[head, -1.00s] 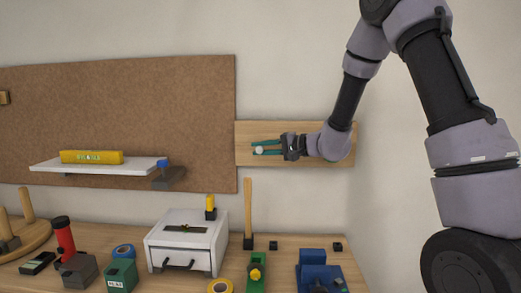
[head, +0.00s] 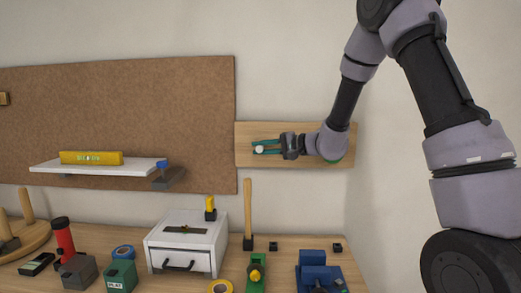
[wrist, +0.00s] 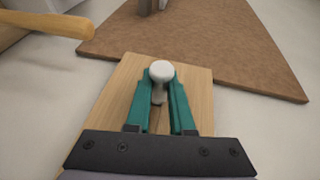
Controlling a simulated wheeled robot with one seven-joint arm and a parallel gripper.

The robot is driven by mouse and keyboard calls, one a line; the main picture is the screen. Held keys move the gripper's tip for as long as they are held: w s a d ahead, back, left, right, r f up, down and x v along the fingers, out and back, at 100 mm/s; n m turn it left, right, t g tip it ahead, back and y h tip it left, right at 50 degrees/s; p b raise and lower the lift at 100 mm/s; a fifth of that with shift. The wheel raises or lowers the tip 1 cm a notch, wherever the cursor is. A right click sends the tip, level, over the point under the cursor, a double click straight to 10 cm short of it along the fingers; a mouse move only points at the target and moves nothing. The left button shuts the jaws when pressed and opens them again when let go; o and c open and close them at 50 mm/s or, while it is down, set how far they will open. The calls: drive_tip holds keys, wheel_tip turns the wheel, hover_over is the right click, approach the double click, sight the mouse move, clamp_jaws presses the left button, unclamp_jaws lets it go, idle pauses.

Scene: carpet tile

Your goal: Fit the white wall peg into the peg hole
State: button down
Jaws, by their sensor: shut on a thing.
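The white wall peg (wrist: 161,71) is between the teal fingertips of my gripper (wrist: 160,88) in the wrist view, its round white end facing the camera. In the head view the peg (head: 259,149) shows as a small white knob at the tips of my gripper (head: 266,147). My gripper is shut on it, in front of the wooden wall board (head: 245,130). The board also shows in the wrist view (wrist: 201,90). I cannot see the peg hole, and I cannot tell whether the peg touches the board or is in it.
Below, the workbench (head: 135,236) holds a white drawer box (head: 187,240), an upright wooden handle (head: 247,205) and a blue vise (head: 313,272).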

drive_tip(key=shift+w, duration=0.65)
drive_tip(key=c, duration=0.7)
unclamp_jaws()
drive_tip(key=v, duration=1.1)
drive_tip(key=shift+a, duration=0.1)
